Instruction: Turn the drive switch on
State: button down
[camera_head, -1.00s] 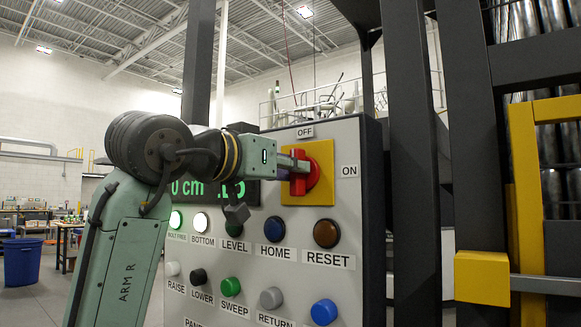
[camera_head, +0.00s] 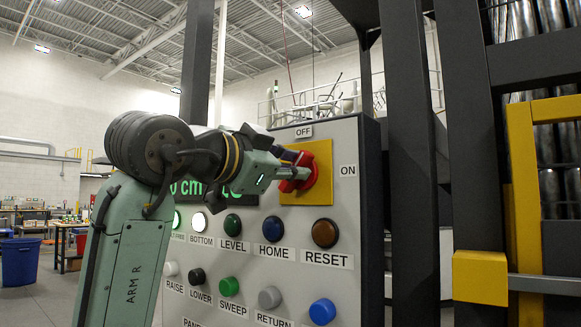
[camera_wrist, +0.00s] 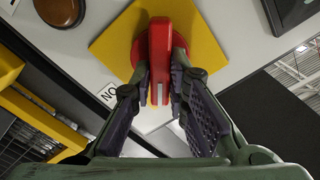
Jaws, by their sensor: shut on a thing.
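The drive switch is a red rotary handle (camera_head: 307,171) on a yellow square plate (camera_head: 322,154) at the upper right of the grey control panel (camera_head: 270,292). The OFF label (camera_head: 304,132) is above the plate and the ON label (camera_head: 348,170) is to its right. My gripper (camera_head: 296,172) reaches in from the left and is shut on the handle. In the wrist view, the red handle (camera_wrist: 160,50) lies between the two fingers of my gripper (camera_wrist: 160,90). The handle's far end is partly hidden by my gripper in the head view.
Below the switch are several buttons, including brown RESET (camera_head: 325,233) and dark blue HOME (camera_head: 275,229). A lit display (camera_head: 205,195) is partly behind my arm. A dark post (camera_head: 412,160) and a yellow guard frame (camera_head: 522,200) stand to the right.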

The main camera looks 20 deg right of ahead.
jog(key=shift+s+d+f+m, duration=0.1)
jog(key=shift+f+m, duration=0.05)
jog(key=shift+m, duration=2.35)
jog(key=shift+s+f+m, duration=0.1)
jog(key=shift+f+m, duration=0.05)
jog(key=shift+m, duration=2.35)
jog(key=c, duration=1.6)
grip_release()
jog(key=shift+o, duration=0.2)
jog(key=v, duration=1.2)
